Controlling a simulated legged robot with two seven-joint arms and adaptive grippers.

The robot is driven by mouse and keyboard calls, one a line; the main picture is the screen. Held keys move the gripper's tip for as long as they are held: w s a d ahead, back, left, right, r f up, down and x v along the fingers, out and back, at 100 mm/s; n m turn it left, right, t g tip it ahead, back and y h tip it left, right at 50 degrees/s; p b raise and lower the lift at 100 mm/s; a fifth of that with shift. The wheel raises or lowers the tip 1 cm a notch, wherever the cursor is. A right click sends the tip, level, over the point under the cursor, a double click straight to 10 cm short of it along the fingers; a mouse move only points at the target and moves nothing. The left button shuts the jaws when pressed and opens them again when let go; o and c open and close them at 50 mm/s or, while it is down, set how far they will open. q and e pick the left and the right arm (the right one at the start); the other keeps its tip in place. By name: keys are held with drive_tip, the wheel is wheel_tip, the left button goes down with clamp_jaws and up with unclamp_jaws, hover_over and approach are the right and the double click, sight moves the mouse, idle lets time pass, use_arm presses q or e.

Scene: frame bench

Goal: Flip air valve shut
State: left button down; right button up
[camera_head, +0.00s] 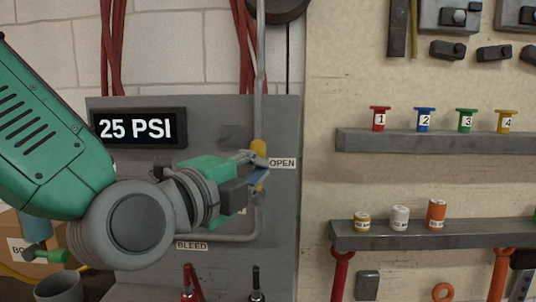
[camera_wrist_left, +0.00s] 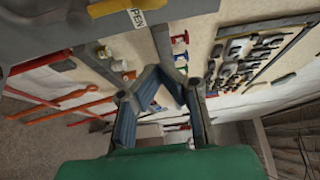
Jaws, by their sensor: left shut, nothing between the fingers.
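The air valve's yellow handle (camera_head: 259,149) is on a grey pipe on the panel, next to the OPEN label (camera_head: 282,163). In the left wrist view, a yellow handle part (camera_wrist_left: 108,8) shows at the top edge beside the label (camera_wrist_left: 136,17). My left gripper (camera_head: 262,168) is in front of the valve and hides its middle. Whether the fingers touch the handle I cannot tell. The left wrist view shows the left gripper (camera_wrist_left: 163,76) shut, with nothing between its fingers. My right gripper is in neither view.
The grey panel (camera_head: 270,115) carries a 25 PSI display (camera_head: 138,127) and a BLEED label (camera_head: 192,245). Red hoses (camera_head: 247,60) hang above. Two shelves to the right hold colored spools and small cans. Tools stand below the panel.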

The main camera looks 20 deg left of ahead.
use_arm(q)
drive_tip(key=w+p, duration=0.4)
drive_tip(key=w, duration=0.5)
drive_tip(key=shift+w, duration=0.3)
drive_tip(key=shift+s+a+p, duration=0.15)
drive_tip(key=shift+a+p, duration=0.15)
drive_tip(key=shift+a, duration=0.3)
drive_tip(key=shift+d, duration=0.15)
drive_tip(key=shift+w, duration=0.2)
